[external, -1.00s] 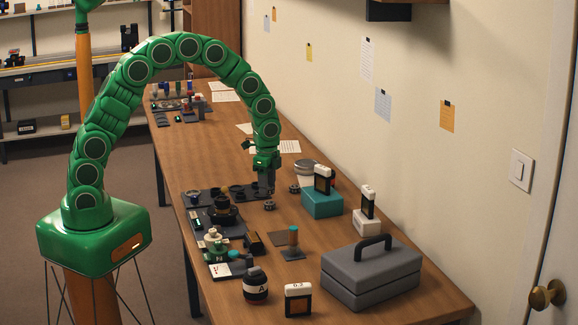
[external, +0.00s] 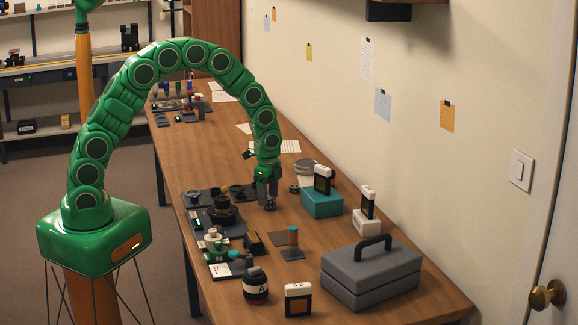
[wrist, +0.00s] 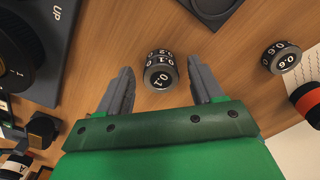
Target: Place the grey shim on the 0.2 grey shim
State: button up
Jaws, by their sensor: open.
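A small dark grey ring-shaped shim (wrist: 160,76) with white "0.1" marks sits on the wooden table in the wrist view. A mark like "0.2" shows on its far side, so it looks like a stack of shims, though where one ends is hard to tell. My gripper (wrist: 163,72) is open, with one finger on each side of it and gaps to both. In the external view my gripper (external: 268,204) is low over the table and mostly hides it. Another grey shim (wrist: 280,57), marked "0.6", lies to the right, apart from the gripper.
A dark mat with lens parts (wrist: 50,42) lies left of the gripper. In the external view, a teal box (external: 322,203) stands to the right, and a grey toolbox (external: 370,275) and an upright post (external: 292,240) stand nearer. Bare wood surrounds the fingers.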

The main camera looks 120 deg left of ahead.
aim_at(268, 197)
jog(key=shift+r, duration=0.15)
notch_tip(268, 197, up, 12)
dwell(0.7)
jog(key=d+r, duration=0.3)
jog(key=d, duration=0.7)
jog(key=s+d+r, duration=0.1)
jog(key=d+r, duration=0.3)
jog(key=d, duration=0.6)
jog(key=d+r, duration=0.3)
jog(key=d, duration=0.6)
jog(key=s+d+r+g, duration=0.1)
jog(key=s+d+r, duration=0.1)
jog(key=s+d, duration=1.6)
jog(key=shift+s+g, duration=0.4)
jog(key=shift+s, duration=0.25)
